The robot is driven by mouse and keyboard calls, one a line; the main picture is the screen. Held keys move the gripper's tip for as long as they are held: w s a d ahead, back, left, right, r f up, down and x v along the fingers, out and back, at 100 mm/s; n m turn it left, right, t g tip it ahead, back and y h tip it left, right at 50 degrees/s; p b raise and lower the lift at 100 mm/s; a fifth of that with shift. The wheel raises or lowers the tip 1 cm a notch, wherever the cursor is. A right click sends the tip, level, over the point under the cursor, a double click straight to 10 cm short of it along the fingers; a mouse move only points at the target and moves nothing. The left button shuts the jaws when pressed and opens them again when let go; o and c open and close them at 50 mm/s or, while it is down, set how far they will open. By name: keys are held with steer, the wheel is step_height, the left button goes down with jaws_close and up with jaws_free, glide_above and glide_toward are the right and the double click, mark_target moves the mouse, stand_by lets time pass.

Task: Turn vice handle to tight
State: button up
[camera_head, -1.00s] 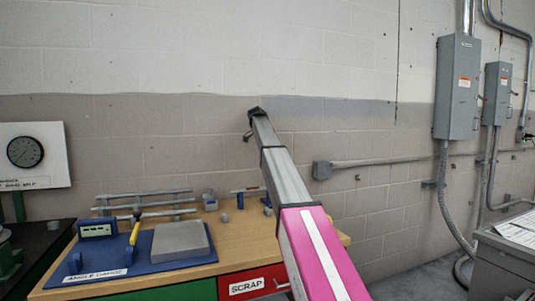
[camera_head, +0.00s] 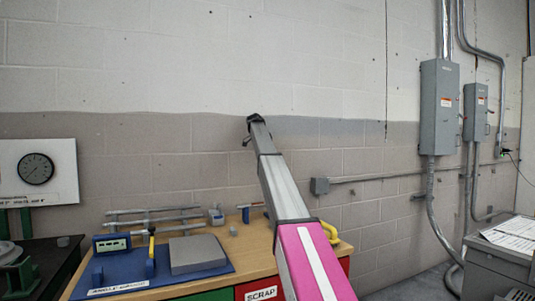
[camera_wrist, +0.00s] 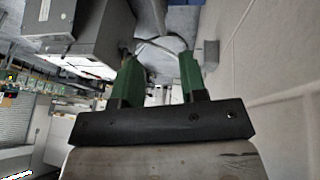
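My gripper (camera_wrist: 157,88) shows in the wrist view with its two green fingers apart and nothing between them. It is not clearly visible in the head view, where my pink and grey arm link runs up the middle. A green device (camera_head: 16,278) stands at the left edge of the head view on a dark bench top. It may be the vice, but it is cut off by the frame and I cannot make out a handle on it. Neither view shows my gripper touching it.
A wooden bench (camera_head: 262,240) holds a blue board (camera_head: 135,284) with a grey block (camera_head: 197,254). A yellow curved item (camera_head: 331,232) sits beside my arm. A gauge panel (camera_head: 62,170) is at left. Electrical boxes (camera_head: 440,105) and a grey cabinet (camera_head: 492,264) are at right.

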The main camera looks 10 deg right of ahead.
steer(key=shift+d, duration=0.1)
steer(key=s+d+t+y, duration=0.3)
steer(key=d+y, duration=0.3)
steer(key=d, duration=0.2)
steer(key=shift+h, duration=0.3)
steer(key=f, duration=0.3)
steer(key=w+f, duration=0.1)
steer(key=f, duration=0.2)
steer(key=w+a+f, duration=0.1)
steer(key=f, duration=0.2)
steer(key=shift+f, duration=0.4)
jaws_close()
